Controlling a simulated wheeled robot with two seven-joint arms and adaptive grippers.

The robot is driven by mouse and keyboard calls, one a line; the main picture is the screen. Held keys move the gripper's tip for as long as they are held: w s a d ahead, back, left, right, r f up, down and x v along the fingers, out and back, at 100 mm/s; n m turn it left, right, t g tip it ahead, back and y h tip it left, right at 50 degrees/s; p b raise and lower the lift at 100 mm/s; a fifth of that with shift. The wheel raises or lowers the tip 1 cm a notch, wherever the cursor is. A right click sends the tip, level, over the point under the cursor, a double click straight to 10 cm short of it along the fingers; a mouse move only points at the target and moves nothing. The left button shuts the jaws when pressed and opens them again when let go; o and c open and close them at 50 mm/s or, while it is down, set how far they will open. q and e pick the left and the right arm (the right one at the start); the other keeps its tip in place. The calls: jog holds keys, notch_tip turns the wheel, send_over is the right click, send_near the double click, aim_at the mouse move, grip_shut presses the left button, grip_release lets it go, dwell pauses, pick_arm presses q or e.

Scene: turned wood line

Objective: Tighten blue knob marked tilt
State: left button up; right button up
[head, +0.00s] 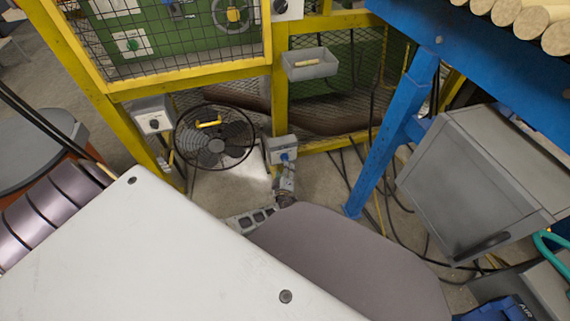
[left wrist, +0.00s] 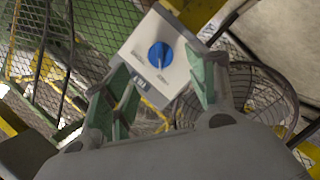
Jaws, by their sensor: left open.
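A blue knob (left wrist: 160,55) sits on the face of a light grey control box (left wrist: 150,80), with small dark markings too blurred to read. In the head view the blue knob (head: 284,156) and its box (head: 275,145) are on a yellow post. My left gripper (head: 285,178) is just below the box there. In the left wrist view my left gripper (left wrist: 158,68) is open, its green-padded fingers on either side of the knob and apart from it. Whether the fingers reach the box face cannot be told. My right gripper is not in view.
A round black fan (head: 215,136) stands left of the knob box. Another control box (head: 152,118) is further left. A blue table leg (head: 395,130) and a grey cabinet (head: 480,180) are on the right. Cables (head: 385,215) lie on the floor. A small grey tray (head: 310,65) hangs above.

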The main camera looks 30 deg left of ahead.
aim_at(285, 158)
pick_arm(q)
jog(key=b+x, duration=0.3)
jog(key=x, duration=0.4)
jog(key=shift+b, duration=0.35)
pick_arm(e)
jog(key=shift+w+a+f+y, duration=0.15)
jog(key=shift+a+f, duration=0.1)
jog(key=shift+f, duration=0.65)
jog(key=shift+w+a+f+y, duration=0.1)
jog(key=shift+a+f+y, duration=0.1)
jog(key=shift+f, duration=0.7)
pick_arm(q)
jog(key=shift+w+a, duration=0.1)
jog(key=shift+a, duration=0.05)
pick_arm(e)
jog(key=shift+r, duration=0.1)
pick_arm(q)
jog(key=c, duration=1)
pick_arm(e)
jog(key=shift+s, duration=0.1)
